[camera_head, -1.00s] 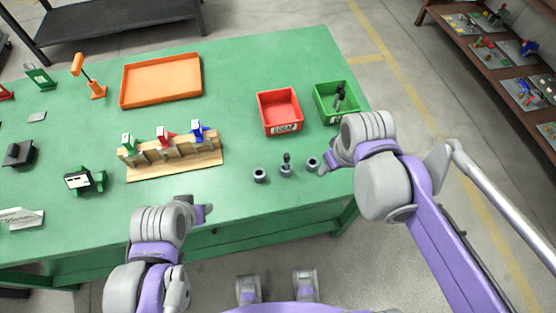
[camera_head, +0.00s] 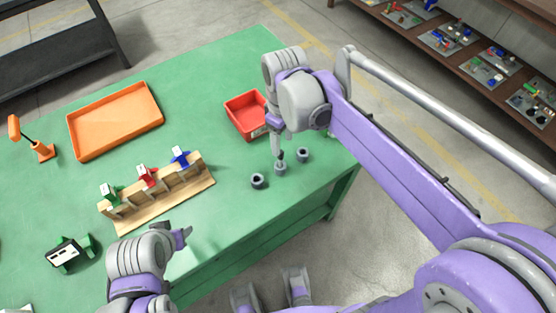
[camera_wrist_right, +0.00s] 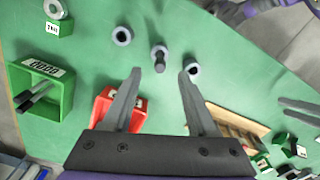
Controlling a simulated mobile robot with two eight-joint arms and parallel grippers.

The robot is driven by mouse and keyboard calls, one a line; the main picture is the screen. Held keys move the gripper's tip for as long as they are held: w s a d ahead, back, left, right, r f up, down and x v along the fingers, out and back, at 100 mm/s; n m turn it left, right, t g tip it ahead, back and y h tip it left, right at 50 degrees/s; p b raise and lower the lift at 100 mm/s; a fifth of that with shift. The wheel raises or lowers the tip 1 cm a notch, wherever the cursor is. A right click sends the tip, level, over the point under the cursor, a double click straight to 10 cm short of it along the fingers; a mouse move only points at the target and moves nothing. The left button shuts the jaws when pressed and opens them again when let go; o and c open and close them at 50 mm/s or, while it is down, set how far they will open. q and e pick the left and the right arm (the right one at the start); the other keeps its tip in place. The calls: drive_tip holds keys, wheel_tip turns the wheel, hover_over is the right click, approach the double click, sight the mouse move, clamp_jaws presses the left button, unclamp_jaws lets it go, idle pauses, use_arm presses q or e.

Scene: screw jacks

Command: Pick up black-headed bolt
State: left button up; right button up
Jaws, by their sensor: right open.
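The black-headed bolt (camera_head: 281,156) stands upright in the middle one of three short grey round holders (camera_head: 280,169) near the table's front right edge. In the right wrist view, the bolt (camera_wrist_right: 159,57) shows its dark head just beyond the gap between my fingertips. My right gripper (camera_head: 277,150) is over the bolt, pointing down. In the right wrist view, its two fingers (camera_wrist_right: 159,74) are wide apart with nothing held. My left gripper (camera_head: 183,236) is low by the table's front edge, apart from the bolt; its opening is unclear.
Two empty grey holders flank the bolt, one left (camera_head: 257,181) and one right (camera_head: 303,155). A red bin (camera_head: 240,118) stands behind, partly hidden by my arm. A green bin (camera_wrist_right: 62,95) holds dark bolts. A wooden stand (camera_head: 160,204) with small jacks and an orange tray (camera_head: 115,118) are left.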

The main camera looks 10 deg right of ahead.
sight(280, 158)
wheel_tip(280, 158, down, 4)
drive_tip(key=shift+r, duration=0.1)
drive_tip(key=shift+w+a+f+b, duration=0.1)
drive_tip(key=shift+f+b, duration=0.05)
drive_tip(key=shift+f, duration=1.25)
drive_tip(key=shift+w+a+f+b, duration=0.1)
drive_tip(key=shift+f+b, duration=0.05)
drive_tip(key=shift+f, duration=1.2)
clamp_jaws()
